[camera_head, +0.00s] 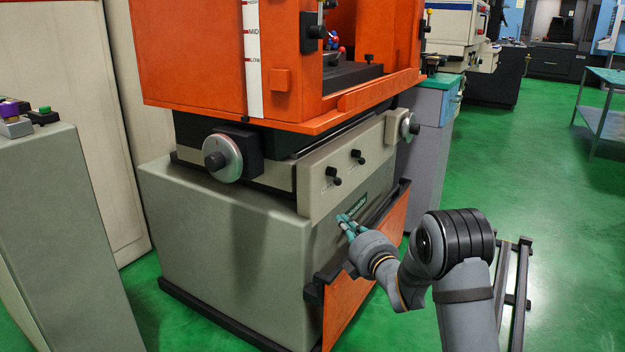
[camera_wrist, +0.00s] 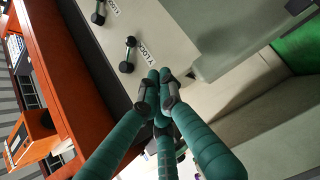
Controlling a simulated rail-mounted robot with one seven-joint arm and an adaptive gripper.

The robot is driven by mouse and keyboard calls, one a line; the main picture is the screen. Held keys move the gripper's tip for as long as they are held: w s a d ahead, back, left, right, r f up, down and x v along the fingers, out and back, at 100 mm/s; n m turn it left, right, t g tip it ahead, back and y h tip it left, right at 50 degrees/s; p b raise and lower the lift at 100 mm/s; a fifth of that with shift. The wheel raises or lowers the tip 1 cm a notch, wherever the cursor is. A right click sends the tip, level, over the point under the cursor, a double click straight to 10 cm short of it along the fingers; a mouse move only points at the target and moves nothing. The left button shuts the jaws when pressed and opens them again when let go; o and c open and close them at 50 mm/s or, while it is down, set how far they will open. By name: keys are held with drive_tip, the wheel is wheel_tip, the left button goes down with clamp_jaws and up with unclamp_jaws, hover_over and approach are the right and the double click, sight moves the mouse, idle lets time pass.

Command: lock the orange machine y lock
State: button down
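The Y lock is a small black lever knob (camera_wrist: 128,55) beside a "Y LOCK" label (camera_wrist: 148,53) in the wrist view. In the head view it appears to be the left one of two knobs (camera_head: 334,178) on the beige front panel of the orange machine (camera_head: 200,60).
A second similar knob (camera_head: 357,157) sits to the right on the panel. A handwheel (camera_head: 222,157) projects at the panel's left and another (camera_head: 409,125) at its right. An orange panel (camera_head: 365,270) stands low at the machine's front. Green floor (camera_head: 545,200) is open to the right.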

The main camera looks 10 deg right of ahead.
drive_tip(key=r, duration=0.2)
approach(335, 183)
drive_tip(key=shift+t, duration=0.4)
drive_tip(key=a, duration=0.1)
drive_tip(key=w+a+f, duration=0.1)
drive_tip(key=a, duration=0.2)
drive_tip(key=shift+w+a+f, duration=0.15)
drive_tip(key=shift+w+a, duration=0.25)
drive_tip(key=shift+w+d, duration=0.25)
drive_tip(key=shift+w, duration=0.3)
drive_tip(key=shift+w+d, duration=0.3)
drive_tip(key=shift+w, duration=0.2)
drive_tip(key=shift+w+d, duration=0.45)
drive_tip(key=shift+w, duration=0.35)
drive_tip(key=shift+b, duration=0.4)
drive_tip(key=b, duration=0.2)
drive_tip(key=w+n+b, duration=0.1)
drive_tip(key=b, duration=0.1)
drive_tip(key=shift+d+f+t, duration=0.25)
drive_tip(key=shift+d+t, duration=0.05)
drive_tip(key=b, duration=0.2)
drive_tip(key=shift+w+d+r+n+b, duration=0.1)
drive_tip(key=shift+d+r+n+b, duration=0.1)
drive_tip(key=shift+n+b, duration=0.15)
drive_tip(key=shift+r+t, duration=0.3)
drive_tip(key=shift+r, duration=0.1)
